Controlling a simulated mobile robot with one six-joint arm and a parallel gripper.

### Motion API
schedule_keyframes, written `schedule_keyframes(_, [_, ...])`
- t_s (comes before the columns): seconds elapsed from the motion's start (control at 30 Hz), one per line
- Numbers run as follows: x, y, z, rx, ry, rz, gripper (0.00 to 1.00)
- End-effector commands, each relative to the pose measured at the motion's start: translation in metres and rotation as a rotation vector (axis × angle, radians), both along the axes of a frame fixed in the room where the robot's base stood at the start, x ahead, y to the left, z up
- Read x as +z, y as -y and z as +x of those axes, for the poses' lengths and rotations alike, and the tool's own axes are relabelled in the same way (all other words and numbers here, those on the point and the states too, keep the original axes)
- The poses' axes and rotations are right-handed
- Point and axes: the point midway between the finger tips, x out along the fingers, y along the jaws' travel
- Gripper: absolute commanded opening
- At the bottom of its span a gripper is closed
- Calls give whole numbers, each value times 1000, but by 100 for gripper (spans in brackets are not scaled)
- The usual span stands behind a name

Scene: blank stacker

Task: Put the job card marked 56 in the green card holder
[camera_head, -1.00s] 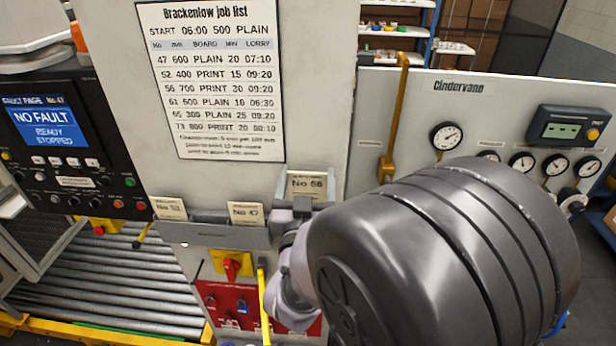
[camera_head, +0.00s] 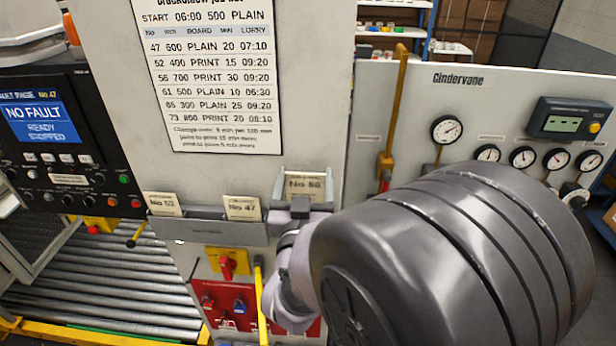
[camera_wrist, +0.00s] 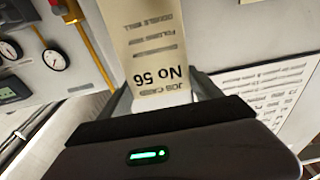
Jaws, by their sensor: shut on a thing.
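The job card marked No 56 (camera_head: 304,184) is cream with dark print. It stands at the right end of the grey card rack, against the pale cabinet. My gripper (camera_head: 300,206) is shut on its lower part. In the wrist view the card (camera_wrist: 155,45) appears upside down between the two fingers of my gripper (camera_wrist: 162,98). I cannot tell whether its lower edge is clear of the rack. No green card holder shows in either view.
The grey rack (camera_head: 205,229) holds cards No 52 (camera_head: 164,204) and No 47 (camera_head: 242,207) left of my gripper. A job list (camera_head: 205,80) hangs above. A red switch panel (camera_head: 220,300) is below. A gauge panel (camera_head: 410,110) stands to the right, with an ochre pipe (camera_head: 394,110).

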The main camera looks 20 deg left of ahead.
Motion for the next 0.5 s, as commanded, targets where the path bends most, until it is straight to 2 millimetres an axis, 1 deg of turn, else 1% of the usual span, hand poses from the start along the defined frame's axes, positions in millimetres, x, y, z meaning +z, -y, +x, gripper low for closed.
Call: schedule_keyframes(0.5, [-13,0,0,0,1,0,15])
